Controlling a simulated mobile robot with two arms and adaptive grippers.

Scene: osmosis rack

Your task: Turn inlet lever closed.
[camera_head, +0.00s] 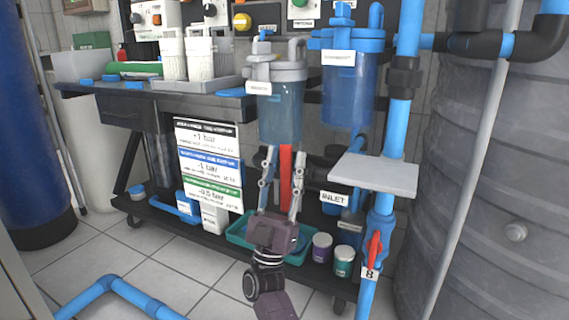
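The red lever (374,249) sits on a blue valve on the upright blue pipe (381,222), at the lower right. It stands roughly upright, nearly in line with the pipe. An "INLET" label (335,199) hangs just left of that pipe. My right gripper (284,152) points up and away, left of the lever and clearly apart from it. Its two fingers are spread. A red upright bar (285,170) shows between the fingers without visible contact; I cannot tell its depth. My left gripper is not in view.
A grey plate (375,173) juts out around the pipe above the lever. Two filter housings, a clear one (280,112) and a blue one (348,90), hang above. A teal tray (238,235) and two small jars stand on the lower shelf. A large grey tank (490,180) fills the right.

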